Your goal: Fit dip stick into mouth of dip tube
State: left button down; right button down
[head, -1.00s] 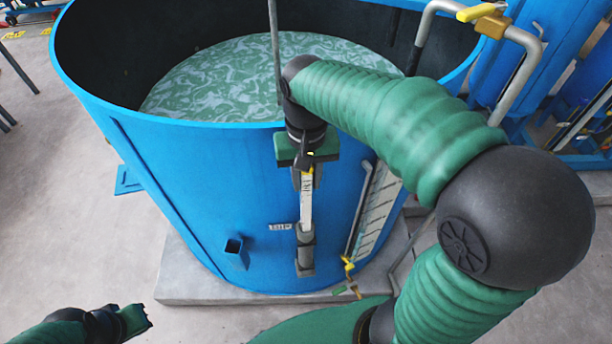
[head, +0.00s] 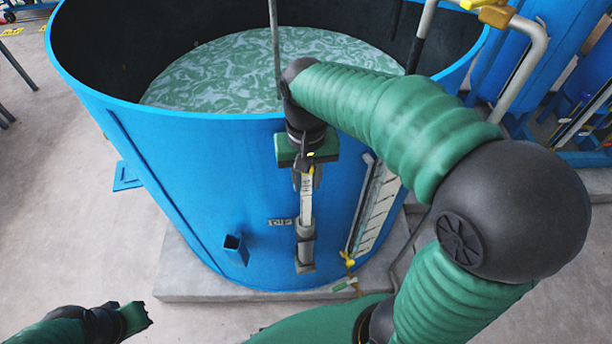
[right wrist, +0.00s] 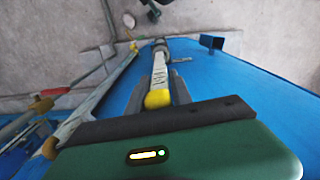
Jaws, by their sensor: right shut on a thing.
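The dip stick is a white, marked strip (head: 306,203) with a yellow knob, hanging nearly upright outside the blue tank. My right gripper (head: 305,178) is shut on its top end. In the right wrist view, the yellow knob (right wrist: 158,98) sits between the fingers and the white strip (right wrist: 160,70) runs away from them. The dip tube (head: 305,252) is a grey upright tube on the tank wall, in line below the stick. The stick's lower end meets the tube's mouth; I cannot tell whether it is inside. My left gripper (head: 140,316) is low at the left, away from both; its jaw state is unclear.
The blue tank (head: 190,185) holds green, foamy liquid (head: 225,75) and stands on a concrete plinth (head: 185,285). A square blue stub (head: 235,246) juts out left of the tube. A gauge (head: 373,212) and a yellow-handled valve (head: 347,260) are at the right.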

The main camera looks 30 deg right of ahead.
aim_at(306, 216)
jog(key=shift+f+b, duration=5.15)
jog(key=shift+f, duration=2.9)
jog(key=c, duration=1.1)
grip_release()
jog(key=shift+o, duration=0.2)
jog(key=shift+r, duration=0.1)
notch_tip(306, 216, up, 17)
jog(key=shift+f+p, duration=0.15)
jog(key=shift+p, duration=0.7)
